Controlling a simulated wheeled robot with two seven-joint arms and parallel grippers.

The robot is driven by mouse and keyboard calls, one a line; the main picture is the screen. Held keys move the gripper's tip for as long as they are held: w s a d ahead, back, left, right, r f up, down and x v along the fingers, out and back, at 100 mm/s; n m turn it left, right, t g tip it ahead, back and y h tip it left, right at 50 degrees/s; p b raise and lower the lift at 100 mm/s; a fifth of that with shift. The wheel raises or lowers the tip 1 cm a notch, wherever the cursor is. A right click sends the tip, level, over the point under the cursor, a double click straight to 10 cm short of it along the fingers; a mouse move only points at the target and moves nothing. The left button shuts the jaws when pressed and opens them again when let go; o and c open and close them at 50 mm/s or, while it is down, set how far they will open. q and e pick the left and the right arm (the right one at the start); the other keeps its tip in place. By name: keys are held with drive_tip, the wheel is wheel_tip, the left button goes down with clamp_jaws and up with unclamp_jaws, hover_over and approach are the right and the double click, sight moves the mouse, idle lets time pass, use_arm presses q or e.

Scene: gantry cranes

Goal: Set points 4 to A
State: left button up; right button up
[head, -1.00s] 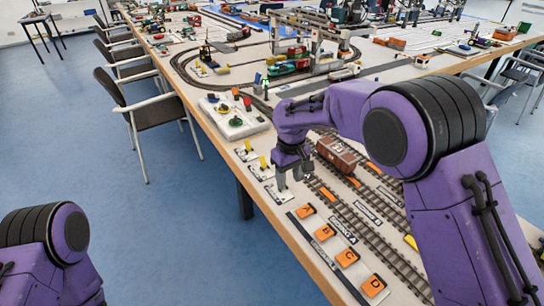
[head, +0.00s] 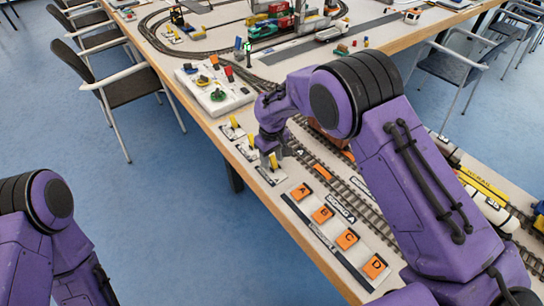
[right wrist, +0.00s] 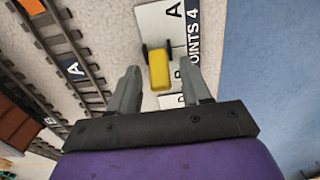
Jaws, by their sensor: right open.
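The points 4 lever is a short yellow handle (right wrist: 160,70) on a black pivot, on a white plate (right wrist: 150,22) marked "POINTS 4". The plate's A is towards the top of the right wrist view; a letter beside the handle is partly hidden. My right gripper (right wrist: 164,76) is open, one finger on each side of the yellow handle, with gaps visible. In the head view my right gripper (head: 271,158) is low over the nearest lever plate (head: 271,177). My left gripper is out of the picture; only my left arm shows.
Two more yellow levers (head: 234,122) (head: 251,141) stand on plates farther along the table edge. Orange lettered tiles (head: 322,214) lie on a strip nearer me. Tracks (head: 345,190) run just right of the levers. A white board with coloured knobs (head: 215,92) is beyond.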

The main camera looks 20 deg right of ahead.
drive_tip(key=shift+s+f, duration=0.1)
drive_tip(key=shift+f, duration=0.05)
clamp_jaws()
